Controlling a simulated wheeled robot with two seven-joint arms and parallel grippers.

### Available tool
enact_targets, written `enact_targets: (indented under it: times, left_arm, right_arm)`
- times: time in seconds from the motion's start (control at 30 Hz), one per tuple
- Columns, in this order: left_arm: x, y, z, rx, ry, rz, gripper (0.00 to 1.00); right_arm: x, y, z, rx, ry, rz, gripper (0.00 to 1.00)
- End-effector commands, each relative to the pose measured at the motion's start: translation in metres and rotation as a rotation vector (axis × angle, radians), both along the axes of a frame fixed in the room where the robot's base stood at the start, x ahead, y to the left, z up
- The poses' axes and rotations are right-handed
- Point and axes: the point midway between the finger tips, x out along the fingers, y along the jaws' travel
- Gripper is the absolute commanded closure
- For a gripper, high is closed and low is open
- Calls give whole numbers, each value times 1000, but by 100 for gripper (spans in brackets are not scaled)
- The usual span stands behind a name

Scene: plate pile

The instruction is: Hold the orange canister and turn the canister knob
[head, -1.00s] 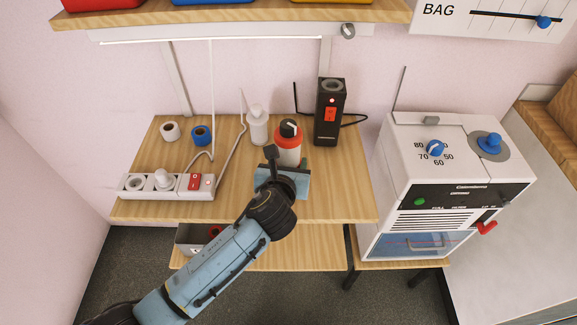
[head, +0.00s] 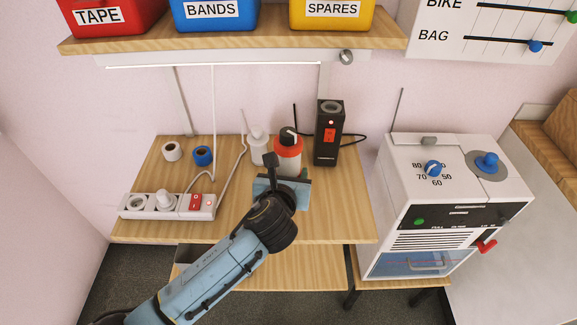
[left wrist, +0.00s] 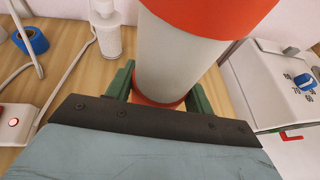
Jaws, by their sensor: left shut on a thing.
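The orange canister (head: 288,152) has an orange-red upper part, a white lower body and a dark knob (head: 288,133) with a pale mark on top. It stands roughly upright over the table's middle right. My left gripper (head: 284,177) is around its lower part from the front, and its wrist hides the base in the head view. In the left wrist view, the canister's white body (left wrist: 178,60) sits between the two green fingers (left wrist: 160,92), which are shut on it. The knob is outside that view. My right gripper is not in view.
A black box with a red switch (head: 327,135) stands close right of the canister, and a white bottle (head: 258,145) close left. A power strip (head: 165,204) and tape rolls (head: 202,155) are farther left. A white machine (head: 440,190) stands right.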

Motion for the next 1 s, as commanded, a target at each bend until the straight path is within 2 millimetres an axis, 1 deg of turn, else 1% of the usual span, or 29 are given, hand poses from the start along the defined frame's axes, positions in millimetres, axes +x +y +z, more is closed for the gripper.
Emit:
enact_targets:
  times: [0.03, 0.1, 0.17, 0.37, 0.53, 0.7, 0.83, 1.0]
  left_arm:
    - [0, 0, -16, -1, -2, -1, 88]
    - [0, -1, -28, -1, -3, -3, 88]
    - [0, -1, -33, -2, -4, -3, 88]
    - [0, -1, -39, -4, -5, -4, 88]
    - [0, -1, -48, -3, -5, -5, 88]
    - [0, -1, -57, -3, -4, -3, 88]
    - [0, -1, -59, -3, -3, -4, 88]
    - [0, -1, -58, -3, -5, -5, 88]
  right_arm:
    - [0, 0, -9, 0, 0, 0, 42]
    - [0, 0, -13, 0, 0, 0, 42]
    - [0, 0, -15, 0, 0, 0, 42]
    - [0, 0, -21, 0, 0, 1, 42]
    - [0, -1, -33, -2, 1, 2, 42]
    - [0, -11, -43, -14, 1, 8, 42]
    - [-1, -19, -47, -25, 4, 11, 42]
    - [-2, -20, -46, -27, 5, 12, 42]
